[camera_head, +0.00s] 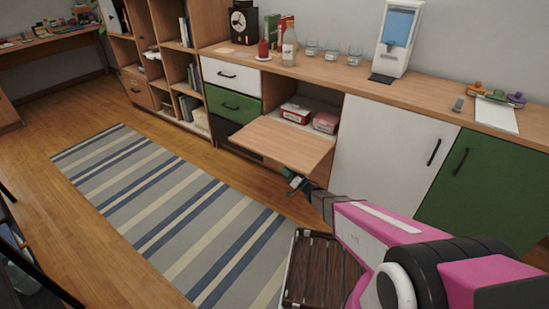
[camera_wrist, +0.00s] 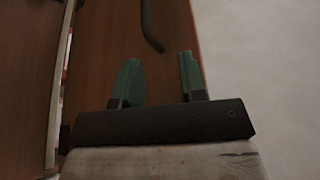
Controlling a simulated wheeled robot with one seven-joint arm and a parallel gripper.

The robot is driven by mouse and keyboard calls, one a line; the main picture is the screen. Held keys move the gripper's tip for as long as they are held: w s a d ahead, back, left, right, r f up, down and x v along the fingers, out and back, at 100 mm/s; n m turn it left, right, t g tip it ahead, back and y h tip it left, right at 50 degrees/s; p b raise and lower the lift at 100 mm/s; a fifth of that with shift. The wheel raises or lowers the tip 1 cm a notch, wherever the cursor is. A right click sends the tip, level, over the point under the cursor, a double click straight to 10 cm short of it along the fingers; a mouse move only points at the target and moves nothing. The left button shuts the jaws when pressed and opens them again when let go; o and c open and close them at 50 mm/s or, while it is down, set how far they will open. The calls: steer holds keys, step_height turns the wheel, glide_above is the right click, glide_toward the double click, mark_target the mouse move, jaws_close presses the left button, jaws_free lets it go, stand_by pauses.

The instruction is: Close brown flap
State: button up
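The brown flap (camera_head: 275,145) is folded down and juts out roughly level from the cabinet, leaving its compartment open. My gripper (camera_head: 293,180) is just off the flap's front right corner, apparently a little below its edge. In the wrist view my gripper (camera_wrist: 158,75) has its two green fingers apart with nothing between them. Behind them is a brown wooden surface (camera_wrist: 175,25), likely the flap's outer face, with a dark curved handle (camera_wrist: 150,28). I cannot tell whether the fingers touch the wood.
Two red-and-white boxes (camera_head: 296,110) (camera_head: 326,122) sit inside the compartment. A white door (camera_head: 385,145) is right of it; white and green drawers (camera_head: 232,103) are left. Bottles and glasses (camera_head: 312,47) stand on the countertop.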

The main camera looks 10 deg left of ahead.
mark_target(275, 156)
steer(key=x, duration=0.9)
steer(key=shift+w+a+r, duration=0.1)
steer(key=shift+w+r, duration=0.05)
steer(key=shift+w, duration=0.05)
steer(key=shift+c, duration=0.4)
jaws_close()
